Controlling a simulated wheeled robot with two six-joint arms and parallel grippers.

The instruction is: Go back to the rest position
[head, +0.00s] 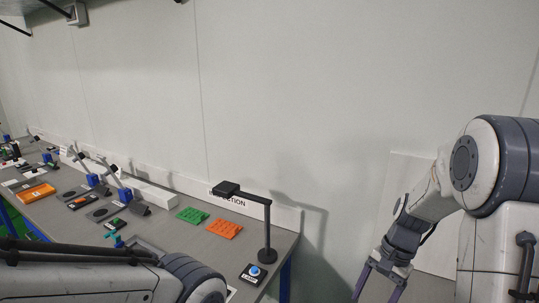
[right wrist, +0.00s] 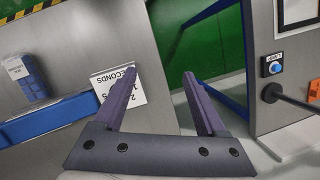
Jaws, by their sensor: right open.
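My right gripper (head: 378,292) hangs at the lower right of the head view, off the right end of the grey workbench (head: 185,250). Its two purple fingers are apart with nothing between them; the right wrist view (right wrist: 160,77) shows the same. My left arm crosses the bottom left of the head view, in front of the bench. My left gripper is out of the picture.
A black lamp stand (head: 267,225) and a blue-button box (head: 253,273) stand at the bench's right end. A green plate (head: 192,215) and an orange plate (head: 225,229) lie nearby. The right wrist view shows a "seconds" label (right wrist: 122,85) and green floor (right wrist: 205,50).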

